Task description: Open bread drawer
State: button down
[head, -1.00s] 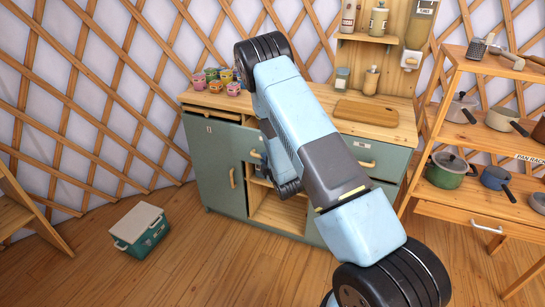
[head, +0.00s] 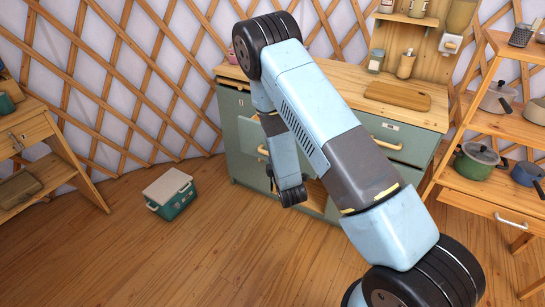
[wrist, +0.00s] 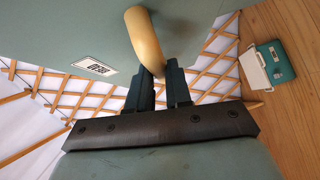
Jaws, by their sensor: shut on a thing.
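In the wrist view a curved wooden handle (wrist: 145,38) stands out from a green front panel (wrist: 50,25). A small white label (wrist: 94,66) with dark marks, too small to read, is beside it. My gripper (wrist: 158,82) is shut on the lower end of this handle. In the head view the green cabinet (head: 240,150) stands under a wooden counter, partly behind my arm. A dark gap (head: 235,88) shows under the counter at its left. My gripper is hidden there by my arm, and I cannot tell how far the held front is pulled out.
A wooden board (head: 398,95) lies on the counter. A shelf (head: 485,122) with pots stands at the right. A green box with a pale lid (head: 168,193) sits on the floor at left, also in the wrist view (wrist: 270,64). A wooden table (head: 38,150) is at far left. Open floor lies in front.

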jog(key=shift+s+d+f, duration=0.25)
jog(key=shift+d+f, duration=0.05)
jog(key=c, duration=1.3)
grip_release()
jog(key=shift+o, duration=1.2)
jog(key=shift+a+r, duration=0.15)
jog(key=shift+a, duration=0.15)
